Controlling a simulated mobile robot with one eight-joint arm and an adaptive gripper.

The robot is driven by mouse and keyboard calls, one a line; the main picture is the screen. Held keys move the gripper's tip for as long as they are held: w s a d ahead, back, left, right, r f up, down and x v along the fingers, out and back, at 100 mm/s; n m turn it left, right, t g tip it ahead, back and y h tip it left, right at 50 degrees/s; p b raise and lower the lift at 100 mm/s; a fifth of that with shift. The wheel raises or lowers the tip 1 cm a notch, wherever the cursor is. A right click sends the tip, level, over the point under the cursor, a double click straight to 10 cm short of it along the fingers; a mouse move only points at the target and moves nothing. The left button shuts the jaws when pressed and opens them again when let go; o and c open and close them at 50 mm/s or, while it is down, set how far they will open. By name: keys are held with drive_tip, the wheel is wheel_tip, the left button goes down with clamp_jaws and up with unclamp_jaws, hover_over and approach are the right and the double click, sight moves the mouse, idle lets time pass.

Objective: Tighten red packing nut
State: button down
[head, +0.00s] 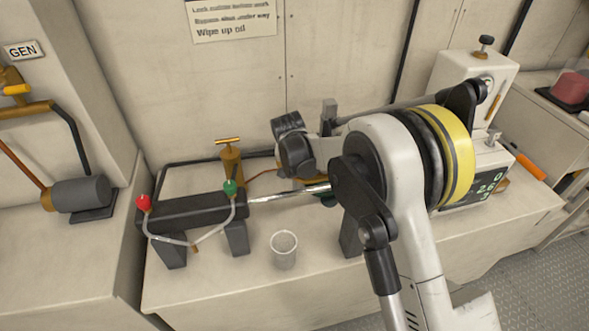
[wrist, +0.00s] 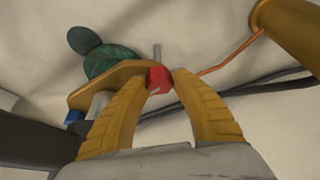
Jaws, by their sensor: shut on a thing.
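The red packing nut (wrist: 158,79) shows in the wrist view between the tips of my gripper (wrist: 160,83). The two ribbed yellow fingers are shut on it, one on each side. A thin grey stem rises just behind the nut. A tan flange plate (wrist: 112,82) lies beside it, with a round green part (wrist: 112,60) and a dark disc behind. In the head view, my own arm hides the nut and the fingertips.
A dark cylinder (head: 190,209) with a red cap (head: 143,203), a green cap (head: 230,187) and clear hoses stands on the bench (head: 200,285). A clear cup (head: 284,249) stands in front. A brass valve (head: 231,165) stands behind.

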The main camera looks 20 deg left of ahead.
drive_tip(key=shift+m+h, duration=0.4)
drive_tip(key=shift+m, duration=0.6)
drive_tip(key=c, duration=1.3)
unclamp_jaws()
drive_tip(key=v, duration=1.2)
